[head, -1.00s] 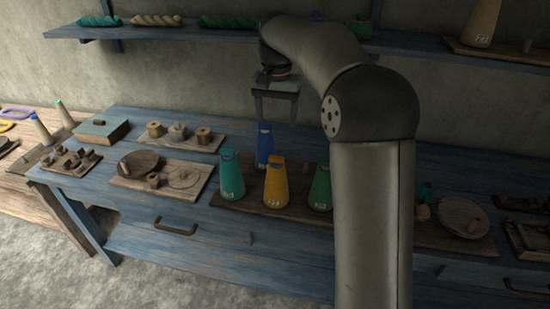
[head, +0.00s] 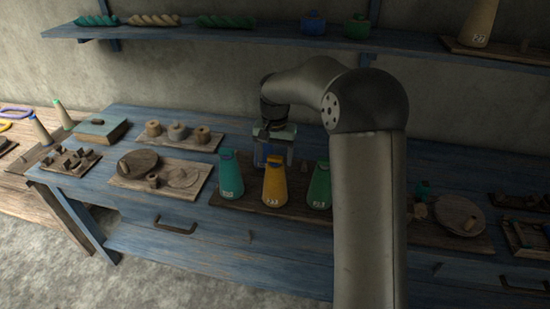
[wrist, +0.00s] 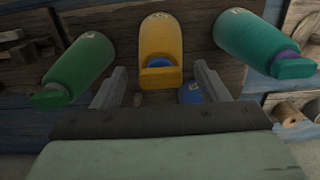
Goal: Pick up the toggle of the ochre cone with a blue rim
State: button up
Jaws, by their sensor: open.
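The ochre cone (head: 274,186) stands upright on a dark wooden board between two green-toned cones. It has a blue rim and an ochre toggle on top. In the wrist view the ochre cone (wrist: 160,38) is at the top middle, with its blue rim (wrist: 159,62) and ochre toggle (wrist: 160,77) towards me. My gripper (head: 274,156) is just behind and above the cone in the head view. In the wrist view my gripper (wrist: 161,78) is open, one finger on each side of the toggle's line, with nothing held. Whether the fingers touch the toggle cannot be told.
A teal cone (head: 231,181) stands left and a green cone (head: 319,188) right of the ochre one. A blue cone (wrist: 191,93) stands behind, mostly hidden by my gripper in the head view. A shelf (head: 240,32) runs above.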

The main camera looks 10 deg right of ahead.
jog(key=c, duration=1)
jog(key=shift+c, duration=0.2)
